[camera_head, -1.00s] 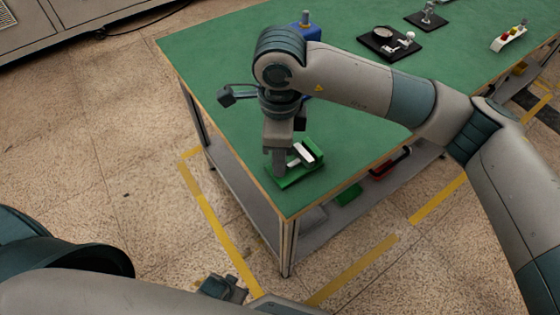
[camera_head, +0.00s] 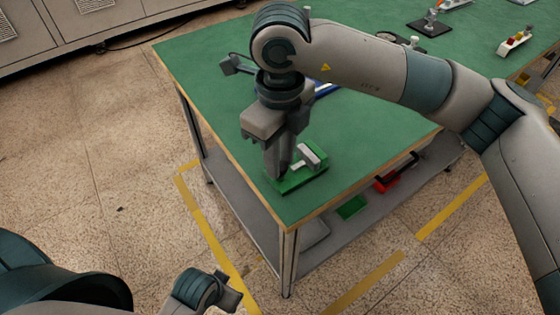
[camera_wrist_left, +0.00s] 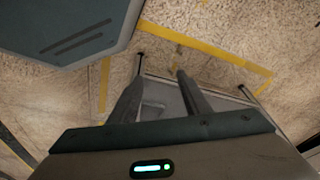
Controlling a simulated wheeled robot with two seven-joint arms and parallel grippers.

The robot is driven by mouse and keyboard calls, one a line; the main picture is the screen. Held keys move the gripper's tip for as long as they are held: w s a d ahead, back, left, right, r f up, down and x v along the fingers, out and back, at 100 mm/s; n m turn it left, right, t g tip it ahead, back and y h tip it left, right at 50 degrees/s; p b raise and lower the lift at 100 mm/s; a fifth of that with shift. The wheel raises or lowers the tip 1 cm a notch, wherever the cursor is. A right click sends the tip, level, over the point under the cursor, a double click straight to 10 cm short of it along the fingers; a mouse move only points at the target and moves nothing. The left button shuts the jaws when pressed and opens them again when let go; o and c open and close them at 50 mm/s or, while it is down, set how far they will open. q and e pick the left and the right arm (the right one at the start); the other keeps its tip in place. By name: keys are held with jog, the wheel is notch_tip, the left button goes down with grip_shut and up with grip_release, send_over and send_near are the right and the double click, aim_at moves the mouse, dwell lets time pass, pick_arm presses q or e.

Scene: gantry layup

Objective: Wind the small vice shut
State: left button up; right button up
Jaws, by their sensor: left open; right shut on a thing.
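The small vice has a green base (camera_head: 306,181) and a pale grey jaw block (camera_head: 309,157). It sits near the close corner of the green-topped table. My right gripper (camera_head: 278,172) points down at the left end of the vice and is shut on part of it. The fingers hide the gripped part and the jaw gap. My left gripper shows low in the head view, away from the table. In the left wrist view, my left gripper (camera_wrist_left: 157,85) is open, with nothing between its fingers and the floor and table's lower shelf beyond.
The green table top (camera_head: 205,95) is bare left of the vice. A blue thing (camera_head: 327,88) is mostly hidden behind my right arm. A multicoloured piece (camera_head: 514,41) lies at the far right. The lower shelf holds a red box (camera_head: 388,183) and a green tray (camera_head: 351,207).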

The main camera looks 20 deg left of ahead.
jog(key=shift+m, duration=0.3)
pick_arm(q)
jog(key=shift+v, duration=0.8)
pick_arm(e)
jog(key=shift+r, duration=0.1)
pick_arm(q)
jog(key=shift+d, duration=0.15)
pick_arm(e)
jog(key=o, duration=1)
jog(key=shift+o, duration=0.2)
pick_arm(q)
jog(key=shift+w+d+t+b, duration=0.25)
jog(key=shift+d+t+b, duration=0.05)
jog(key=shift+b, duration=0.15)
pick_arm(e)
notch_tip(320, 180, up, 17)
jog(key=shift+r, duration=0.2)
pick_arm(q)
jog(key=shift+a+f, duration=0.1)
jog(key=shift+f, duration=0.05)
